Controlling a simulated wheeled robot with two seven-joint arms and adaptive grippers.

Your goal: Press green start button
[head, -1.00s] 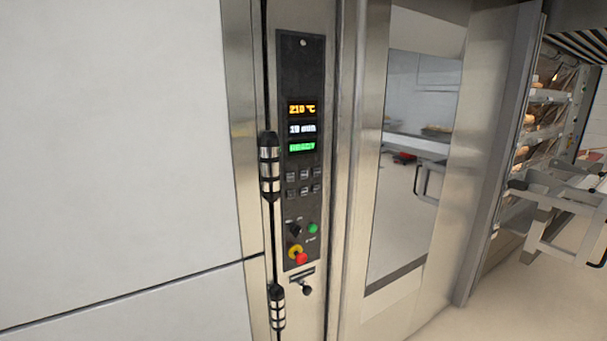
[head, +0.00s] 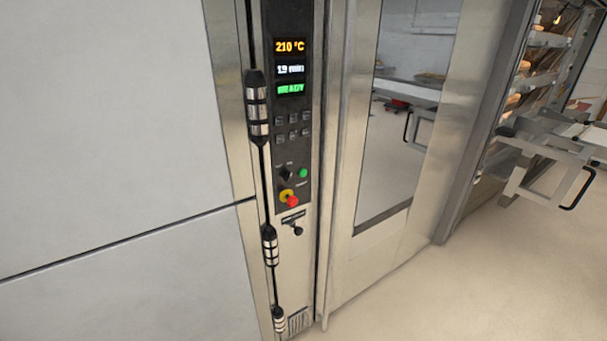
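The green start button (head: 303,173) is a small round knob low on the black control panel (head: 288,150) of the oven in the head view. A black rotary switch (head: 286,173) sits to its left. A red emergency button (head: 292,201) on a yellow base is below it. The display (head: 290,67) reads 210 °C, 19 min and READY in green. Neither of my grippers is in view, and nothing touches the panel.
A tall oven door with a window (head: 400,120) stands right of the panel. A metal trolley or loader frame (head: 535,180) and a rack with bread (head: 520,85) are at the right. A light wall panel (head: 110,120) fills the left. The floor (head: 430,290) is clear at lower right.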

